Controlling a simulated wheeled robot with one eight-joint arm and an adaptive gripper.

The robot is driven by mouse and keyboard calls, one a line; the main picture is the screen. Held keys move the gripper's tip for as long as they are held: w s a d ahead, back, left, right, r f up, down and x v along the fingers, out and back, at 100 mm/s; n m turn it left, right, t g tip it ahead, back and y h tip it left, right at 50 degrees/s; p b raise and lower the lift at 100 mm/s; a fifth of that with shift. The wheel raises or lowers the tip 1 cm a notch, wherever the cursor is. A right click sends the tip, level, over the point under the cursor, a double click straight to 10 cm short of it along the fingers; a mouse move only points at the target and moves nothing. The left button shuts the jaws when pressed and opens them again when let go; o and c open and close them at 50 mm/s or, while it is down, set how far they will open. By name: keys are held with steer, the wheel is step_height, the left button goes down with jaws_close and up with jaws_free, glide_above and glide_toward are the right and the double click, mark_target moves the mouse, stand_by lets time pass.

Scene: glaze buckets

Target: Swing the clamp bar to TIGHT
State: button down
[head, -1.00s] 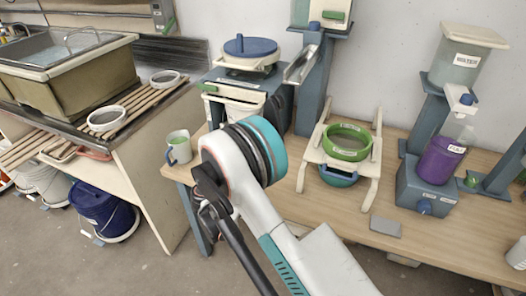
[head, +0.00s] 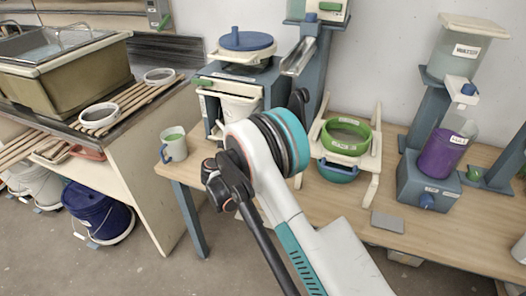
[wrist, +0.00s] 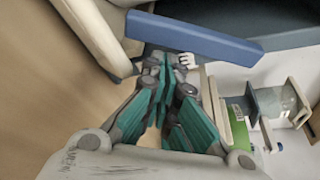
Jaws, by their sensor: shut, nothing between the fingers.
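In the head view, a bar with a green end (head: 203,82) sticks out to the left at the front of the blue-grey stand, above a white bucket (head: 238,106). It looks like the clamp bar, but its label is too small to read. My gripper (wrist: 164,68) shows in the wrist view with its teal fingers shut and empty. Its tips are close to a blue beam (wrist: 195,38) and pale parts; I cannot tell whether they touch. In the head view my arm hides most of the gripper and part of the stand.
A mug (head: 173,146) stands at the table's left edge. A green-rimmed sieve (head: 345,137) on a cream frame is right of my arm. A purple-filled container (head: 437,158) stands farther right. The table's front right is mostly clear around a grey plate (head: 387,222).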

steer(key=shift+a+r, duration=0.1)
steer(key=shift+a, duration=0.05)
steer(key=shift+w+a+r, duration=0.1)
steer(key=shift+w+a, duration=0.1)
steer(key=shift+a, duration=0.35)
steer(key=v, duration=1.2)
steer(key=shift+d, duration=0.1)
